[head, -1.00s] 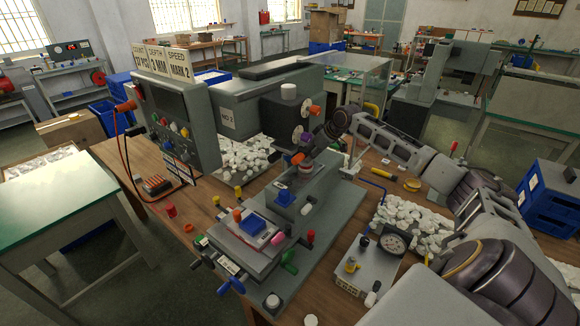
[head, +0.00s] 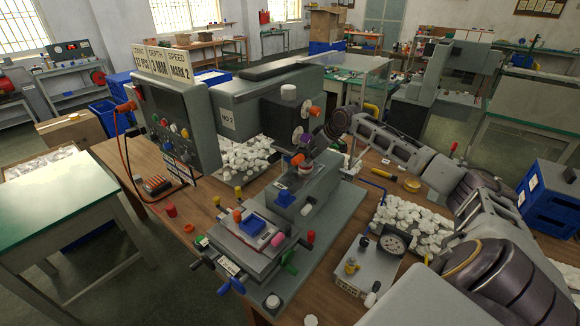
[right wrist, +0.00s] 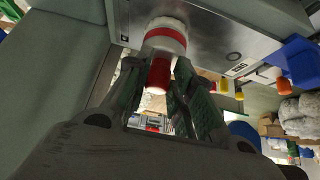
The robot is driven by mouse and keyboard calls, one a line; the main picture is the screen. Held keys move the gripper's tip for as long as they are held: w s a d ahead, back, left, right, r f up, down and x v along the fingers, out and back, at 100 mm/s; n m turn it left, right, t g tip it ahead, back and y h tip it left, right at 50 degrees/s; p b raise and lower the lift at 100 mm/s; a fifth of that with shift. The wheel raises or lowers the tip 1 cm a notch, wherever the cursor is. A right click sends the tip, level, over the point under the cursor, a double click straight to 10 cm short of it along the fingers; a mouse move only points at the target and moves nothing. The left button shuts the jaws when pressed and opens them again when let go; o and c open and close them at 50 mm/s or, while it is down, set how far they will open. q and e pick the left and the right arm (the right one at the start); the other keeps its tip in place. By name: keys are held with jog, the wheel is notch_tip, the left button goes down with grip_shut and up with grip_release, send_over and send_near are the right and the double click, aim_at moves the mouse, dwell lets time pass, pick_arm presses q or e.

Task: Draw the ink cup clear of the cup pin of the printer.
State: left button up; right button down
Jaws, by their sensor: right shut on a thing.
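The ink cup (head: 306,169), white with a red band, shows at the printer's (head: 297,190) bed in the head view. In the right wrist view the cup (right wrist: 160,68) sits between my right gripper's fingers, with its white end against or very near a grey metal face. My right gripper (head: 314,149) reaches in from the upper right and is shut on the cup; it also shows in the right wrist view (right wrist: 160,82). I cannot make out the cup pin or tell whether the cup is still around it. My left gripper is not in view.
The printer's head (head: 265,98) overhangs close behind the gripper. The control panel (head: 176,125) stands to the left. A dial gauge block (head: 368,262) and a heap of white parts (head: 408,222) lie to the right.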

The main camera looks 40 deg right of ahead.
jog(key=shift+w+r+p, duration=0.25)
jog(key=shift+r+p, duration=0.3)
jog(key=shift+p, duration=0.2)
dwell(0.8)
dwell(0.4)
jog(key=shift+r, duration=0.15)
jog(key=shift+r+p, duration=2)
jog(key=shift+p, duration=0.4)
